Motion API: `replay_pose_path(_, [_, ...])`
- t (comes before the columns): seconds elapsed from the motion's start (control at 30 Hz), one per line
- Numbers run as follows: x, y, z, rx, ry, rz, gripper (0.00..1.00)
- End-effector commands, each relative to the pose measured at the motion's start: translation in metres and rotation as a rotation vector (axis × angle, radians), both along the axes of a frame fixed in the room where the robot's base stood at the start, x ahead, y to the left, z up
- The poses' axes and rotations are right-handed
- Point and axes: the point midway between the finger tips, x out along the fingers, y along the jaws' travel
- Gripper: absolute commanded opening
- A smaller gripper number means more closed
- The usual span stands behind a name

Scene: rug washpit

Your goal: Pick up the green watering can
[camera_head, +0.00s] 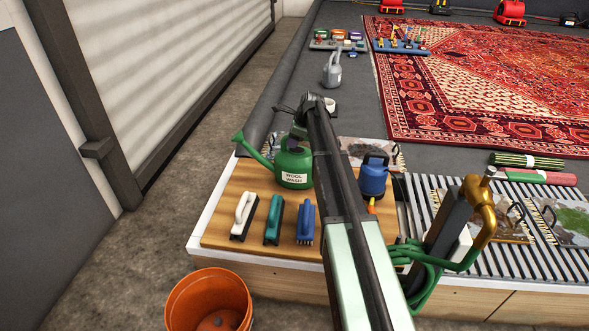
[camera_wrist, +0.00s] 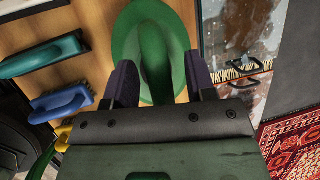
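The green watering can (camera_head: 290,162), labelled "WOOL WASH", stands upright on a wooden board, its spout pointing left. My gripper (camera_head: 297,136) is above it, partly hidden by my arm in the head view. In the wrist view the can (camera_wrist: 122,46) lies beneath and between the two dark fingers of my gripper (camera_wrist: 162,78). The fingers are spread apart on either side of its dark green handle (camera_wrist: 155,50). A small gap seems to show beside the handle; contact is not clear.
White (camera_head: 244,215), teal (camera_head: 273,220) and blue (camera_head: 306,222) brushes lie on the board (camera_head: 225,225) in front of the can. A blue jug (camera_head: 373,178) stands right of my arm. An orange bucket (camera_head: 208,298) is below; a grey can (camera_head: 332,70) stands behind.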

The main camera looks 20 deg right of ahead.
Motion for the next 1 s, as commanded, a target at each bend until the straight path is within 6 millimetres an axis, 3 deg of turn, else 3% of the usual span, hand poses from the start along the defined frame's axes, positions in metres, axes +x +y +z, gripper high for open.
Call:
replay_pose_path(0.03, [0.0,0.0,0.0,0.0,0.0,0.0,0.43])
replay_pose_path(0.3, [0.0,0.0,0.001,0.0,0.0,0.0,0.01])
replay_pose_path(0.33, [0.0,0.0,0.001,0.0,0.0,0.0,0.0])
replay_pose_path(0.77, [0.0,0.0,0.001,0.001,-0.001,0.0,0.0])
replay_pose_path(1.0, [0.0,0.0,0.014,0.0,-0.001,0.0,0.0])
